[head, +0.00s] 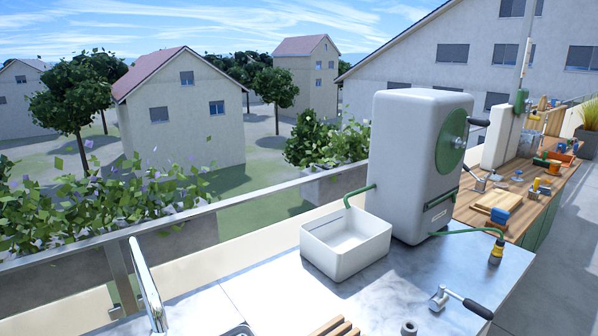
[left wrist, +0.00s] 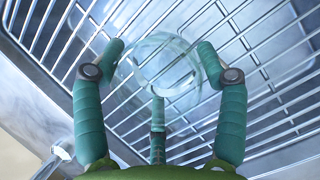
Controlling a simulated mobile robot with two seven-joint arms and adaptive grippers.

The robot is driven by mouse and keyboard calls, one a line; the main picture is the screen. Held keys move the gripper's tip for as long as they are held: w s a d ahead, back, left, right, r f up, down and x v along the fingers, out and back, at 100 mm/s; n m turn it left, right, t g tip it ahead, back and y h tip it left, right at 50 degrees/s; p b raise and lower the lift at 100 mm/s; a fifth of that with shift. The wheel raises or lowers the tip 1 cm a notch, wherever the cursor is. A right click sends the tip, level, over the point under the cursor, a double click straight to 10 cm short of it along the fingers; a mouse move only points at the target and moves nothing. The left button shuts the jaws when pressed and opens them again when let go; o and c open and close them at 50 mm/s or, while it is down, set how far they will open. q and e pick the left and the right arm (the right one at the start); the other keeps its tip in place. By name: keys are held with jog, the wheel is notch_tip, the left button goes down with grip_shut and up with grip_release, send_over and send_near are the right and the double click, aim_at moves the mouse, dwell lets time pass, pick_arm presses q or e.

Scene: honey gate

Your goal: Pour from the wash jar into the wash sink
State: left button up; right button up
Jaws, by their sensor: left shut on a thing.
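In the left wrist view my left gripper (left wrist: 162,52) has its green jointed fingers closed around a clear glass jar (left wrist: 168,68). I look along the jar, and its round outline shows between the fingertips. The jar is over a metal wire rack in the grey metal sink (left wrist: 32,98). I cannot tell whether the jar holds any liquid or how far it is tilted. In the head view only a sliver of the sink's rim (head: 238,331) shows at the bottom edge. Neither gripper shows in the head view.
A chrome tap (head: 148,283) rises by the sink. A white basin (head: 345,246) and a large grey machine (head: 412,165) with a green disc stand on the counter. A metal-headed tool with a black handle (head: 462,301) lies front right. The counter's middle is mostly clear.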

pick_arm(q)
jog(key=shift+r, duration=0.1)
jog(key=shift+r+p, duration=0.45)
jog(key=shift+r, duration=0.2)
jog(key=shift+r+p, duration=0.3)
jog(key=shift+r, duration=0.4)
notch_tip(320, 180, up, 6)
jog(key=p, duration=0.3)
dwell(0.9)
dwell(0.5)
